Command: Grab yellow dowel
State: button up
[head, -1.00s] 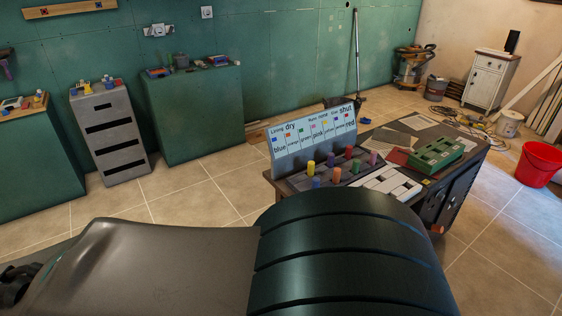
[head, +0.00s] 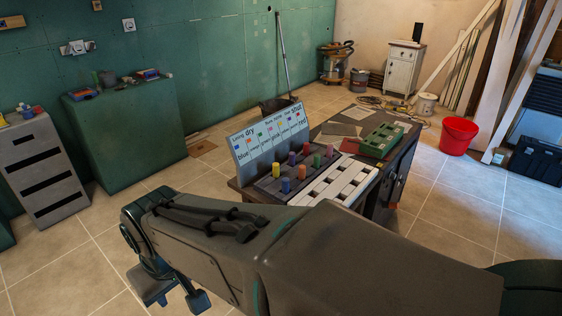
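The yellow dowel (head: 276,170) stands upright at the left end of a dark peg holder on the workbench, in front of the blue label board (head: 268,134). Other dowels stand close by: blue (head: 286,186), purple (head: 292,158), orange (head: 302,173), red (head: 306,148), green (head: 317,160) and pink (head: 329,150). My gripper (head: 176,296) is at the lower left, pointing down over the floor. Its fingers look apart with nothing seen between them. It is left of the bench and well away from the yellow dowel.
A white slotted tray (head: 340,180) lies beside the dowels, and a green slotted block (head: 383,139) sits farther right on the bench. A grey cabinet (head: 45,165) and a green cabinet (head: 130,135) stand at left. A red bucket (head: 458,133) is on the floor at right. Tiled floor is open left of the bench.

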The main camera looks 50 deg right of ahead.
aim_at(276, 166)
jog(key=z, duration=0.65)
jog(key=i, duration=1.6)
jog(key=z, duration=1.2)
